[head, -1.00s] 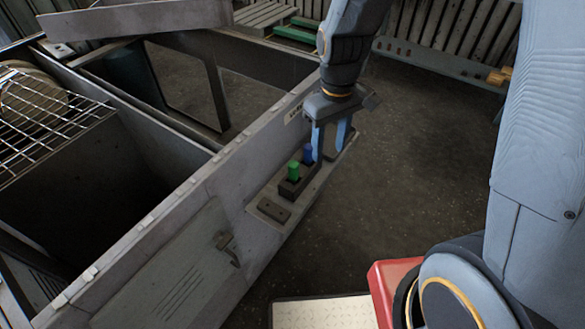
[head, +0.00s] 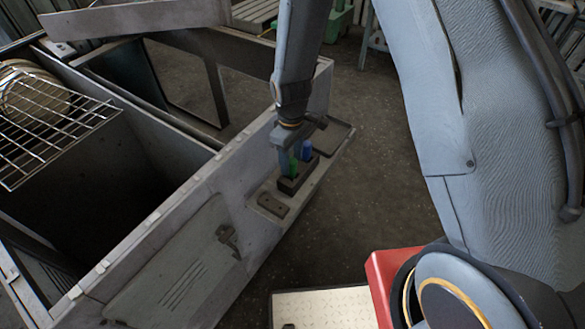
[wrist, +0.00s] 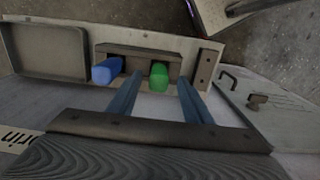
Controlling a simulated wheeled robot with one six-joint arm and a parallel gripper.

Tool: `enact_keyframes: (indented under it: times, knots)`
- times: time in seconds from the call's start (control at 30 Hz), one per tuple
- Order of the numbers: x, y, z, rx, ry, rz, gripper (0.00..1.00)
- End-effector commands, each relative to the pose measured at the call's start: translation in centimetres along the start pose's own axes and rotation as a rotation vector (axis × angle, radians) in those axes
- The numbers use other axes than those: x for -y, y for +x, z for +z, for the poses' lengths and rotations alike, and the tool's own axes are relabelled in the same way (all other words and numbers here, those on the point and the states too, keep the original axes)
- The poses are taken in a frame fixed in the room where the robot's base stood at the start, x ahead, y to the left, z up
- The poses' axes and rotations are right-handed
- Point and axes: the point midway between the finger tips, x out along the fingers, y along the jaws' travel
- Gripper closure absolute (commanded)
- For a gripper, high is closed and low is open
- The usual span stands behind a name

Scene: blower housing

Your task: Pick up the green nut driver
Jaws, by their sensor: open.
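The green nut driver (head: 293,166) stands upright in a dark holder block (head: 289,184) on a ledge of the housing. The blue driver (head: 306,150) stands in the same block, to its right in the head view. In the wrist view the green handle (wrist: 158,77) lies between the two blue fingers of my open gripper (wrist: 160,88), and the blue handle (wrist: 106,71) is outside the left finger. In the head view my gripper (head: 290,160) is down at the block and partly covers the green handle. I cannot tell whether a finger touches it.
The ledge (head: 308,186) has a small dark plate (head: 273,205) on the near side and a shallow tray (head: 335,137) on the far side. The grey housing wall (head: 190,225) rises beside it, with a latch (head: 228,238). Open floor lies to the right.

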Motion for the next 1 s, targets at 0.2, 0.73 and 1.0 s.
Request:
enact_keyframes:
  times: [0.2, 0.73, 1.0]
  knots:
    - [-0.1, 2.4, 0.1, 0.001, 0.0, -0.001, 0.55]
    - [-0.1, 3.2, 0.0, -0.001, 0.0, 0.0, 0.82]
    - [-0.1, 3.1, 0.0, -0.001, 0.0, 0.0, 1.0]
